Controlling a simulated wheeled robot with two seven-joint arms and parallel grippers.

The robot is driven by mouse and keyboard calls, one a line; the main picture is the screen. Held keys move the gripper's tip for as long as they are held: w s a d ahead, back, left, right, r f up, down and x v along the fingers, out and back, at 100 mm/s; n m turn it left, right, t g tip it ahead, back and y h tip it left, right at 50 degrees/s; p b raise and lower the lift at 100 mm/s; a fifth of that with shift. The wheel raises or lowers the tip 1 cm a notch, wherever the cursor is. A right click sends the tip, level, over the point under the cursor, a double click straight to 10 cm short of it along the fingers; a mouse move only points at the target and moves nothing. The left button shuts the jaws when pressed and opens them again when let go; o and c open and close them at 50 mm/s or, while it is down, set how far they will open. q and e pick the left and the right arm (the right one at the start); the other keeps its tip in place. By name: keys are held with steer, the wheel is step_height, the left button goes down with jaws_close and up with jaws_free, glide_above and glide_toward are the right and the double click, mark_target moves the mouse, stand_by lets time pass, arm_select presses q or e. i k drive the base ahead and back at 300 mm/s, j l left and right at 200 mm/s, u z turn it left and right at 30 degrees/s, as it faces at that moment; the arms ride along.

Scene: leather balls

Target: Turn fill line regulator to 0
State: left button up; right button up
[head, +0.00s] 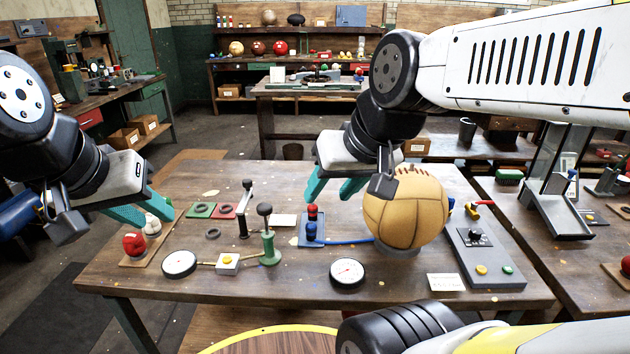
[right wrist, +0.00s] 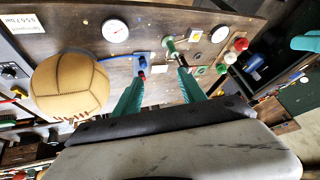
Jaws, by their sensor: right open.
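No label reading "fill line regulator" is legible, so I cannot tell for sure which part it is. A grey control box (head: 489,259) at the table's right has a black dial knob (head: 475,237), a yellow button and a green button. A blue plate (head: 311,232) with a red knob and a blue knob joins a blue hose running toward the tan leather ball (head: 407,212). My right gripper (head: 332,194) is open and empty, above the table left of the ball; its fingers also show in the right wrist view (right wrist: 161,76). My left gripper (head: 147,212) is open and empty near the table's left edge.
Two round gauges (head: 347,273) (head: 179,264) lie near the front edge. A green pump-like stand (head: 268,240) and a black-handled lever (head: 245,209) stand mid-table. Small red and white balls (head: 134,244) sit at the left. A white card (head: 446,282) lies beside the grey box.

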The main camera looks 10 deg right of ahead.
mark_target(474, 234)
steer(key=z, duration=1.85)
